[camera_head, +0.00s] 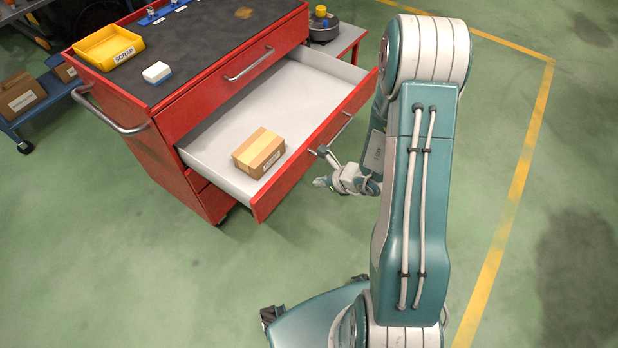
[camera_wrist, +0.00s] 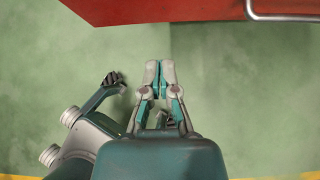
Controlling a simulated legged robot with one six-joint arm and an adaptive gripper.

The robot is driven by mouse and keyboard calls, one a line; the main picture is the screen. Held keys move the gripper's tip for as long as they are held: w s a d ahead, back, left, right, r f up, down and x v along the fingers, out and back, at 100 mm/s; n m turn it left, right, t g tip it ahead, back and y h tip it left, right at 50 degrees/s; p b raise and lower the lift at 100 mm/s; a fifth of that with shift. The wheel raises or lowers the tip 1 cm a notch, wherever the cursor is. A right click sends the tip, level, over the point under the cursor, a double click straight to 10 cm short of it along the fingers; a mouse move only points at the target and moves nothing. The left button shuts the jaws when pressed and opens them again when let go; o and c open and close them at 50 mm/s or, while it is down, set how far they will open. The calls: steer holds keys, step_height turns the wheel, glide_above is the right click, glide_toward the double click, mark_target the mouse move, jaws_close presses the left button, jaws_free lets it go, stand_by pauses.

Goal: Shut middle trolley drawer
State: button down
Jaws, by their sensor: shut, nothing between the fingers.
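A red tool trolley (camera_head: 185,105) stands at the upper left in the head view. Its middle drawer (camera_head: 285,180) is pulled far out, with a grey-white inside and a bar handle on its red front. A cardboard box (camera_head: 258,152) sits in the drawer near the front left corner.
A yellow scrap tray (camera_head: 108,46) and a small white-and-blue block (camera_head: 157,72) lie on the trolley's dark top. The top drawer (camera_head: 235,85) is closed. A blue cart with boxes (camera_head: 22,97) stands at the far left. The floor in front is clear.

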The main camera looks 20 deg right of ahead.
mark_target(286, 177)
steer(key=x, duration=0.3)
steer(key=w+a+r+x, duration=0.1)
steer(key=x, duration=0.6)
steer(key=shift+w+a+r, duration=0.1)
steer(key=shift+w+a, duration=0.2)
steer(key=shift+w, duration=0.05)
steer(key=shift+w+a, duration=0.25)
steer(key=shift+w, duration=0.05)
